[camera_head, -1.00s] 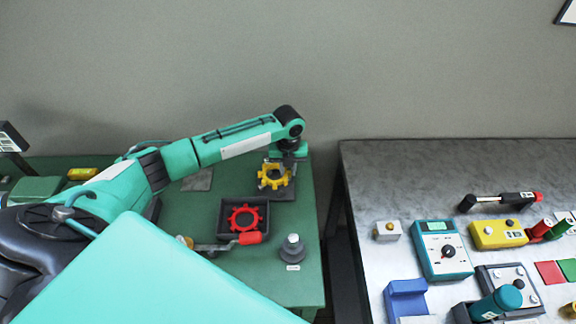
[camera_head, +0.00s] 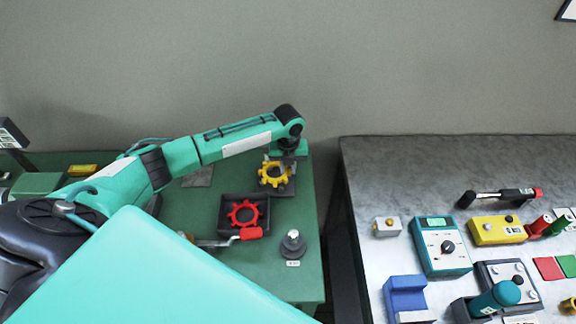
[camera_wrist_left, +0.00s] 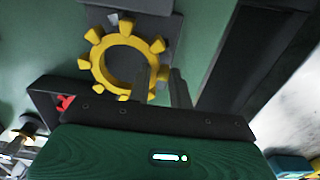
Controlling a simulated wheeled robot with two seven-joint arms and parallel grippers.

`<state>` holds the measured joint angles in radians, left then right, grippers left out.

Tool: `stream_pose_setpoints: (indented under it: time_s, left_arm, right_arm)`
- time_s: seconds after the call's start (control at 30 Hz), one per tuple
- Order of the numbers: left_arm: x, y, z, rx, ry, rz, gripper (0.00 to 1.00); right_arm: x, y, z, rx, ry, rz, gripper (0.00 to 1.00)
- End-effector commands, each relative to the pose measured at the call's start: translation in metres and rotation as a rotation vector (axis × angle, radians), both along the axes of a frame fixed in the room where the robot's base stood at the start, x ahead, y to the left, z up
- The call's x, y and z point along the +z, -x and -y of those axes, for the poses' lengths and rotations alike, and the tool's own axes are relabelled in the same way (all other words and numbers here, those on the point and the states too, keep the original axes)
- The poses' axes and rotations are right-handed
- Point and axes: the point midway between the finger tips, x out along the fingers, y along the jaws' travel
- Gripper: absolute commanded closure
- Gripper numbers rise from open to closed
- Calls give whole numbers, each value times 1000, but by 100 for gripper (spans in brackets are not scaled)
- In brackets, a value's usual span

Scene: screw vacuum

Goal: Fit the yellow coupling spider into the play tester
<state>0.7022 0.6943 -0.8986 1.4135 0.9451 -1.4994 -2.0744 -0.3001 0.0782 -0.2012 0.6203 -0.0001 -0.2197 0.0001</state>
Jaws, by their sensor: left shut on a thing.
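The yellow coupling spider (camera_head: 272,174), a toothed ring, is at the back right of the green table. It shows large in the left wrist view (camera_wrist_left: 98,68). My left gripper (camera_wrist_left: 168,85) is shut on the ring's right side, one finger inside the ring and one outside. In the head view my left wrist partly covers the spider. A dark plate (camera_head: 284,190) lies under or just behind it; I cannot tell if they touch. No readable name marks the play tester, so I cannot tell which item it is. My right gripper is not in view.
A dark tray (camera_head: 224,206) holds a red toothed ring (camera_head: 242,213), with a red-handled crank (camera_head: 249,233) at its front. A grey post on a round base (camera_head: 292,245) stands to the right. A metal table (camera_head: 365,180) with instruments stands across a gap.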

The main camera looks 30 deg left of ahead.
Motion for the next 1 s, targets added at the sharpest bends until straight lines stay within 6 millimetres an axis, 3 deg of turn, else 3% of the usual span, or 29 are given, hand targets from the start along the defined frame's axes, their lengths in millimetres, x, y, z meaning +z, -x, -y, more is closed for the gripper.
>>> stream_pose_setpoints:
  time_s: [1.0]
  left_arm:
    - [-6, 0, 0, 0, 0, 0, 100]
  right_arm:
    - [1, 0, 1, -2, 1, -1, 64]
